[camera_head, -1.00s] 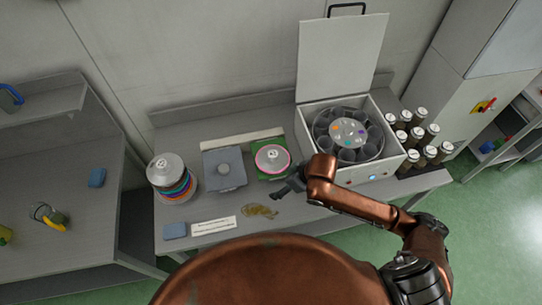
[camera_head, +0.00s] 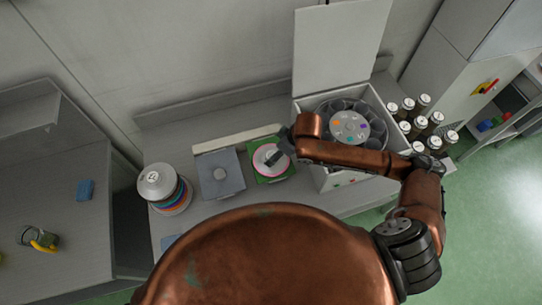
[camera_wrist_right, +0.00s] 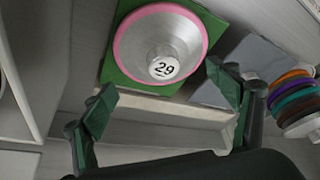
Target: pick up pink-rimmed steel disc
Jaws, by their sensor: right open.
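The pink-rimmed steel disc (camera_head: 265,161) lies on a green mat (camera_head: 281,175) on the bench. In the right wrist view the disc (camera_wrist_right: 190,52) shows a raised hub marked 29 and sits on the green mat (camera_wrist_right: 112,72). My right gripper (camera_head: 283,148) is over the disc's right side in the head view. In the wrist view its two fingers (camera_wrist_right: 165,108) are spread wide and nothing is between them; the disc lies beyond the fingertips. My left gripper is not in view.
A grey square plate with a knob (camera_head: 219,187) stands left of the mat. A stack of coloured-rimmed discs (camera_head: 172,193) is farther left. An open white box with a round carousel (camera_head: 318,105) is at right, beside several capped jars (camera_head: 432,128).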

